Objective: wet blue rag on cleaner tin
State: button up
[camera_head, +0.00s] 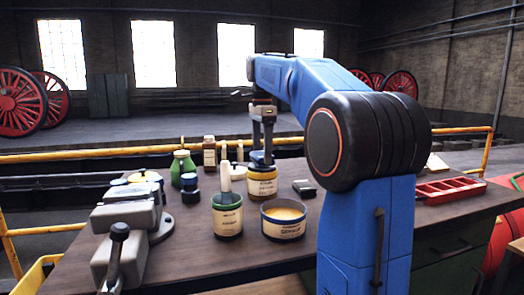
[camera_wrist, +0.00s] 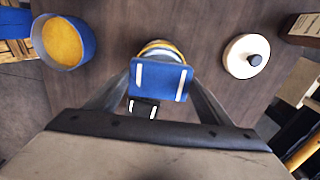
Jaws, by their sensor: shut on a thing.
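My gripper (camera_head: 262,146) is shut on a blue folded rag (camera_wrist: 160,80) with two white stripes. Its fingers show on both sides of the rag in the wrist view. Directly under the rag stands a round tin (camera_head: 262,185) with a yellowish label, partly visible behind the rag in the wrist view (camera_wrist: 160,47). The rag (camera_head: 261,158) appears at the tin's top; I cannot tell whether it rests on it. The tin's writing is too small to read.
A green-banded tin (camera_head: 228,222) and an open blue tin (camera_head: 284,230) with yellow-orange contents stand nearby. Bottles (camera_head: 209,155) (camera_head: 183,165) stand behind to the left. A vise (camera_head: 130,225) is at the left, a small dark box (camera_head: 304,187) beside the tin, and a red tray (camera_head: 450,190) at right.

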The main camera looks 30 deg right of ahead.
aim_at(262, 153)
jog(key=shift+f, duration=0.75)
dwell(1.2)
jog(key=shift+r, duration=3.5)
